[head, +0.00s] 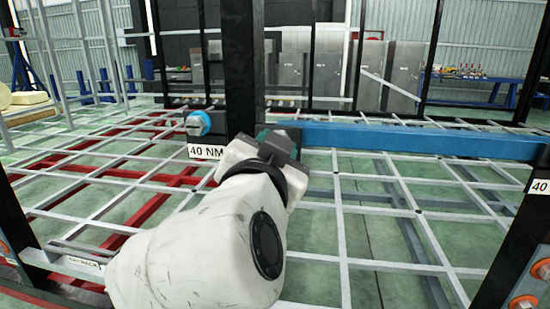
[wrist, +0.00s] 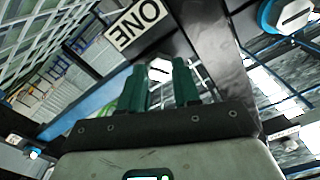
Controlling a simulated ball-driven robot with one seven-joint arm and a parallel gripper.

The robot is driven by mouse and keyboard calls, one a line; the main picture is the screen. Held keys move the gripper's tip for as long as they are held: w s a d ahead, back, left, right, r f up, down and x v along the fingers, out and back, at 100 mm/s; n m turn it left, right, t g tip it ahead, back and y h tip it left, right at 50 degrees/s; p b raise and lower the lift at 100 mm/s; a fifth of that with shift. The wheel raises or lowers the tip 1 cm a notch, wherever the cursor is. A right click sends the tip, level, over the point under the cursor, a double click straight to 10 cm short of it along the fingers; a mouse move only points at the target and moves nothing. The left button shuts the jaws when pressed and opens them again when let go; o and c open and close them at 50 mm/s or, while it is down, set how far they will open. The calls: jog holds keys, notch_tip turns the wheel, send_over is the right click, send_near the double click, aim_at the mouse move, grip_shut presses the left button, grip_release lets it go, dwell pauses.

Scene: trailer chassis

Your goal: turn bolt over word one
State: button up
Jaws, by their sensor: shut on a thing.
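A pale hex bolt head (wrist: 160,68) shows between the two green fingertips of my gripper (wrist: 160,75) in the wrist view. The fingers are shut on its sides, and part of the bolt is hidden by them. A white label with the word ONE (wrist: 138,25) is beside the bolt, upside down in this view. In the head view, my gripper (head: 285,138) is against the blue beam beside the black post, and the bolt and the word ONE are hidden there.
The blue beam (head: 420,141) runs right. A grey lattice (head: 390,215) spreads below, and a black post (head: 522,235) stands at right.

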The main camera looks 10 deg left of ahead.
jog(key=shift+s+m, duration=0.1)
jog(key=shift+m, duration=0.4)
jog(key=o, duration=1.1)
jog(key=shift+c, duration=0.2)
jog(key=s, duration=1)
jog(key=shift+s+a, duration=0.15)
jog(key=shift+s, duration=0.25)
